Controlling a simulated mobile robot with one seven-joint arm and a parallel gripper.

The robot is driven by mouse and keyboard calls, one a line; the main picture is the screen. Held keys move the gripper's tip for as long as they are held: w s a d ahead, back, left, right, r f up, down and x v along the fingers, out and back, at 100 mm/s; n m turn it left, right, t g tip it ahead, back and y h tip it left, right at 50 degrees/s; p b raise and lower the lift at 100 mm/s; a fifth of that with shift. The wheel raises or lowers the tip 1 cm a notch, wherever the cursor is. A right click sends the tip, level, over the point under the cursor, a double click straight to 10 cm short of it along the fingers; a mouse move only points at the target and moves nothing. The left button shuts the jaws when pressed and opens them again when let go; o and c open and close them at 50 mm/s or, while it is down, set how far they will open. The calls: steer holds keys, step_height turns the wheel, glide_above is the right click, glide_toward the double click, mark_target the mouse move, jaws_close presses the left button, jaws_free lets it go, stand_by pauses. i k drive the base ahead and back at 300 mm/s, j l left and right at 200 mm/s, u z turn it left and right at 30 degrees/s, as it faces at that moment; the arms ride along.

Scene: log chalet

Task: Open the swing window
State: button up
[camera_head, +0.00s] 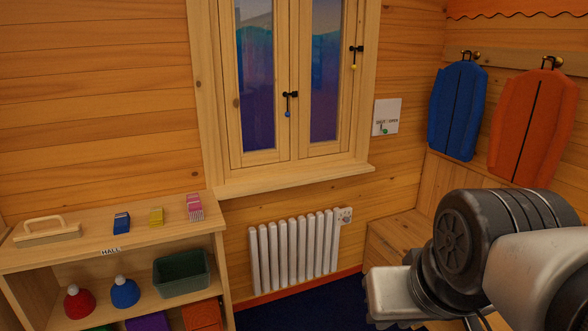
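The swing window (294,80) is set in a pale wood frame in the far wall, with two narrow glazed sashes side by side. Both sashes look closed. The left sash (246,130) has a black handle (290,95) at its right edge, with a blue knob hanging below it. The right sash (306,150) has a higher black handle (356,49) on its right side, with a yellow knob below. The window's top is cut off. My arm fills the lower right, well apart from the window.
A low shelf (70,259) with hats and boxes is at left. Blue (458,110) and orange (533,125) sleds hang at right above a wooden bench (395,238).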

mark_target(238, 159)
steer(key=i, duration=1.6)
steer(key=i+z, duration=0.15)
steer(key=i, duration=1.3)
